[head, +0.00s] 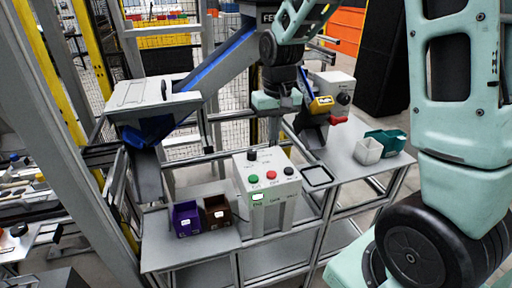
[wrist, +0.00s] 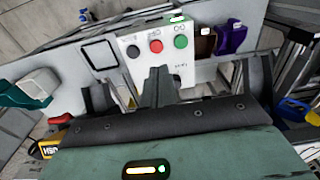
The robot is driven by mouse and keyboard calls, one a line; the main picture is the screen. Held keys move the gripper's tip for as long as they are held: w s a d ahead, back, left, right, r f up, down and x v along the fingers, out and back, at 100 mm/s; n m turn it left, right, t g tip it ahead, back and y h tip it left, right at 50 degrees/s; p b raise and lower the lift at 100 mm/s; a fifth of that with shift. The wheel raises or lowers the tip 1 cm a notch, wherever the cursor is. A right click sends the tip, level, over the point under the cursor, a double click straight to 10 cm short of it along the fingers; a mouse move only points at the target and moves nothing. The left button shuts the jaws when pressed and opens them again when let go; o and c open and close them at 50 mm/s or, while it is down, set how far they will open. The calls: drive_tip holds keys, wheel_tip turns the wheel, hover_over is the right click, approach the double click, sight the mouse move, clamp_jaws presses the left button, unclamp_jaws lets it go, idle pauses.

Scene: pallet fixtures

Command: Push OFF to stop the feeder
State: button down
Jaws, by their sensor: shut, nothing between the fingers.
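A pale control box (head: 268,200) stands on a post at the front of the bench. Its sloped face carries a green button (head: 254,179), a red button (head: 272,174) and a black button (head: 289,171) in a row; the small lettering is hard to read. In the wrist view the order is reversed: black (wrist: 134,52), red (wrist: 156,46), green (wrist: 180,42). My gripper (head: 274,139) is shut and empty, pointing down above and behind the box. In the wrist view its fingertips (wrist: 158,72) appear just below the red button, seemingly apart from it.
A purple bin (head: 186,220) and a brown bin (head: 217,212) stand left of the box. A black-rimmed tray (head: 317,176), a white bin (head: 368,151) and a teal bin (head: 386,142) lie right. A hopper with a blue chute (head: 215,62) is behind left.

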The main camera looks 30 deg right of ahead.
drive_tip(key=shift+w+d+r, duration=0.15)
drive_tip(key=shift+w+d, duration=0.45)
drive_tip(key=shift+d, duration=0.1)
drive_tip(key=p, duration=0.4)
approach(272, 174)
drive_tip(key=f, duration=0.7)
drive_tip(key=shift+w, duration=0.25)
drive_tip(key=shift+b, duration=0.3)
